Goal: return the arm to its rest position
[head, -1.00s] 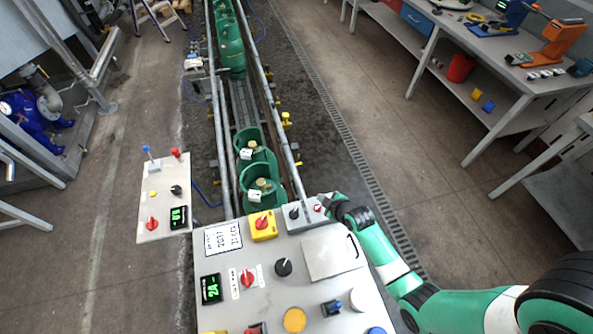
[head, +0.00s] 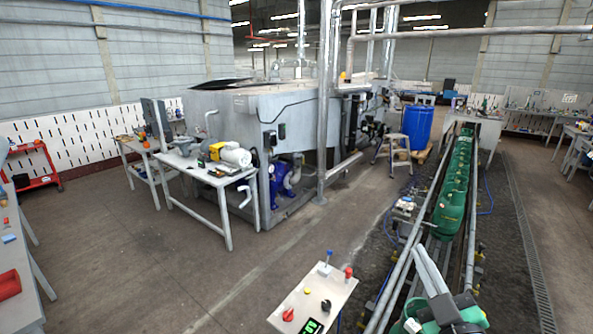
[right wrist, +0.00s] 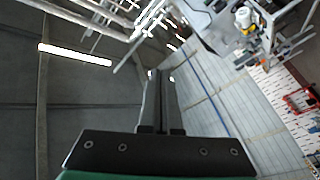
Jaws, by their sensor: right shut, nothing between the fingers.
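My right gripper (head: 421,256) is at the lower right of the head view, raised with its grey fingers pointing up and slightly left. Part of my green and black arm shows below it. In the right wrist view the two dark fingers (right wrist: 161,78) lie together, shut and empty, with walls and ceiling behind them. The gripper appears clear of everything and overlaps the near part of the conveyor in the picture. My left gripper is not in view.
Green cylinders (head: 452,204) stand in a row on the conveyor between metal rails. A small control panel (head: 313,300) with knobs and a lit display is at the bottom. A white worktable (head: 197,172) and large grey machine (head: 255,120) stand left. The floor between is clear.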

